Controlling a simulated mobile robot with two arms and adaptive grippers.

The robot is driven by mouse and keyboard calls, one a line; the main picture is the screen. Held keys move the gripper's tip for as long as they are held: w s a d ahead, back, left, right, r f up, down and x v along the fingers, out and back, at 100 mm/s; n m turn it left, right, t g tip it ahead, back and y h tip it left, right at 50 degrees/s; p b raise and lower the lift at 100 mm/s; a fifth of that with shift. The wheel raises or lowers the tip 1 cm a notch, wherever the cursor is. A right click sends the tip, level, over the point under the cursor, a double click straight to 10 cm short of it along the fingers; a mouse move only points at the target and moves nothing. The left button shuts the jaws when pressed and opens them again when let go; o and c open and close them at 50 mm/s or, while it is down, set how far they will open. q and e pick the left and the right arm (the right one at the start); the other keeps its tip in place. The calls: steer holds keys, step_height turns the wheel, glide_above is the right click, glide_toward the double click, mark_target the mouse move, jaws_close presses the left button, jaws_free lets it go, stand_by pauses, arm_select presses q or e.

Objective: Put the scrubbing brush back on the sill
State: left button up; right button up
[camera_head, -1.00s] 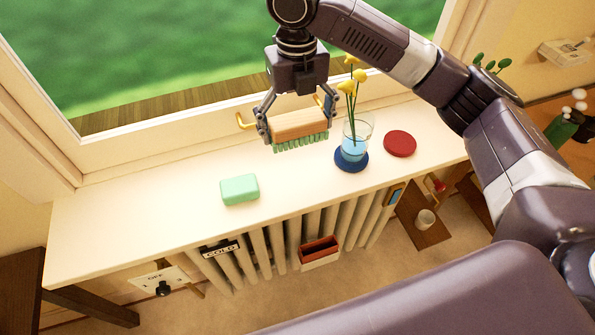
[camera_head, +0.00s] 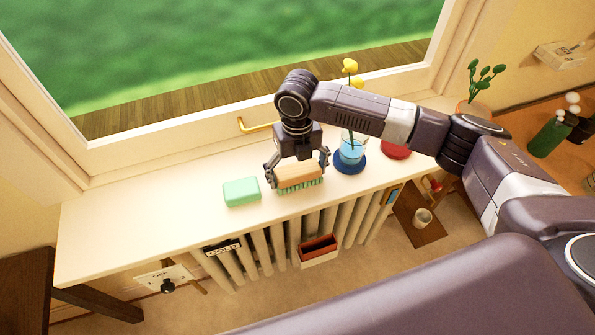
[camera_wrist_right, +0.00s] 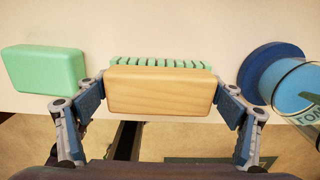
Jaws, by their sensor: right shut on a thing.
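The scrubbing brush (camera_head: 299,177) has a wooden back and green bristles. My right gripper (camera_head: 297,175) is shut on it, with a finger at each end. The brush is low over the white sill (camera_head: 130,225), bristles down, near the front edge; I cannot tell if the bristles touch. In the right wrist view the wooden back (camera_wrist_right: 160,90) fills the space between the fingers, and green bristles show along its far side. My left gripper is not in view.
A green soap-like block (camera_head: 241,192) lies just left of the brush. A glass with yellow flowers (camera_head: 352,150) stands on a blue coaster (camera_head: 351,166) to the right, with a red disc (camera_head: 396,152) beyond. A radiator (camera_head: 280,240) is below. The sill's left part is clear.

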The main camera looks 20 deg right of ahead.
mark_target(297, 168)
steer(key=shift+f, duration=0.1)
steer(key=o, duration=1.1)
step_height(297, 168, up, 11)
steer(key=b, duration=0.3)
steer(key=shift+a+r, duration=0.1)
steer(key=shift+r, duration=0.55)
steer(key=shift+s+f, duration=0.1)
